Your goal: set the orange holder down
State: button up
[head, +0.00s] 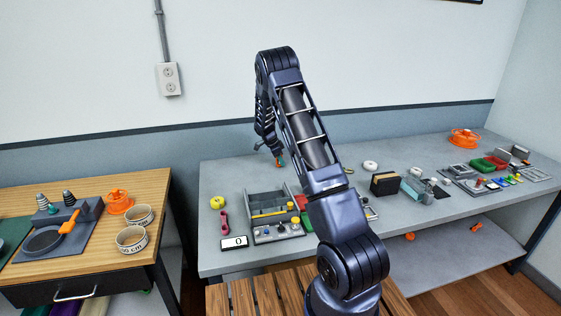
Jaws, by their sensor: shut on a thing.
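My gripper (277,158) hangs at the end of my raised arm, above the back of the grey bench, left of the arm's middle. It is shut on the orange holder (280,162), of which only a small orange-red bit shows beside a teal spot at the fingertips. The arm and the distance hide most of its shape. I cannot tell whether it touches the bench top (232,177) or hangs just above it.
A grey open tray (262,197) and a knobbed panel (278,232) stand in front of my gripper. A yellow ring (217,202) and pink handle (224,222) lie left. Orange stands sit on the wooden table (119,203) and far right (464,138). The back left bench is clear.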

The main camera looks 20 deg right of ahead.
jog(key=shift+f, duration=0.1)
jog(key=o, duration=1)
jog(key=shift+o, duration=0.2)
jog(key=v, duration=1.2)
jog(key=s+d+r+n+y, duration=0.2)
jog(key=s+r+n, duration=0.2)
jog(key=s+r, duration=0.9)
jog(key=s+r+n+t+y, duration=0.15)
jog(key=s+r+n, duration=0.35)
jog(key=s+r, duration=0.65)
jog(key=s+f+n+t, duration=0.1)
jog(key=s+n, duration=0.8)
jog(key=s, duration=2)
jog(key=shift+s+a+f+t+y, duration=0.35)
jog(key=shift+a+t+y, duration=0.1)
jog(key=shift+t, duration=0.6)
